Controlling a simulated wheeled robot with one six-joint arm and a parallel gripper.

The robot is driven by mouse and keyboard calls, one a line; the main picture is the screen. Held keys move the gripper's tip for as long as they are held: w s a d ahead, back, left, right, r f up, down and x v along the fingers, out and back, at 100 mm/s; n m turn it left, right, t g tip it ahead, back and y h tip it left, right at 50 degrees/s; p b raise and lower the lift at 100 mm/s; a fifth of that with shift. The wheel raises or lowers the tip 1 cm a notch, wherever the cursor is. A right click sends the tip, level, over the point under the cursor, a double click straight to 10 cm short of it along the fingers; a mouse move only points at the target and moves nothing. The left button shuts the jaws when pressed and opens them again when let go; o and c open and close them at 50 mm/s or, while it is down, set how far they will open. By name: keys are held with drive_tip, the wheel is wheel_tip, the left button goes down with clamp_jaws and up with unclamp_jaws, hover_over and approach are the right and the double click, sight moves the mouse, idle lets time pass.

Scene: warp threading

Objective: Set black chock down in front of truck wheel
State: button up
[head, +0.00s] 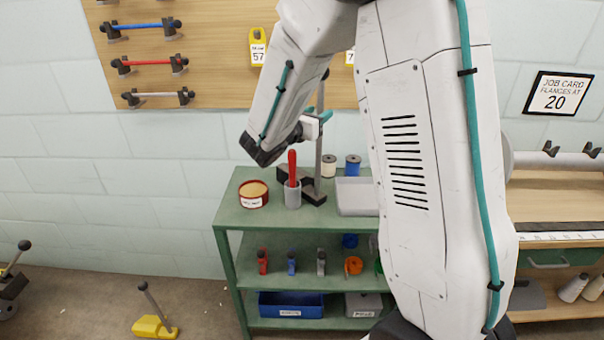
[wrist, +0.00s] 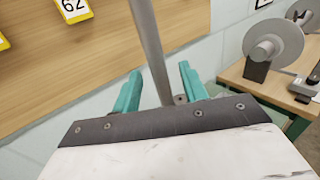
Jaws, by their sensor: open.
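The black chock (head: 312,197) sits on the top of the green cart (head: 232,213), with an upright grey rod handle (head: 319,152) ending in a dark knob. My gripper (head: 318,118) is beside the upper part of this rod. In the wrist view, my gripper (wrist: 159,74) has its teal fingers apart, with the grey rod (wrist: 150,40) standing between them and a gap on each side. The chock's body is partly hidden behind a grey cup. I cannot make out a truck wheel clearly; a dark object with a knobbed lever (head: 12,284) is cut off at the left edge.
A grey cup (head: 293,198) with a red handle stands close to the chock. A round red tin (head: 254,194), spools and a grey tray (head: 352,197) share the cart top. A yellow chock (head: 152,328) is on the floor. Open floor lies left of the cart.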

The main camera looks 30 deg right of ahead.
drive_tip(key=x, duration=0.4)
drive_tip(key=shift+f, duration=0.2)
clamp_jaws()
drive_tip(key=shift+r, duration=0.1)
idle(1.1)
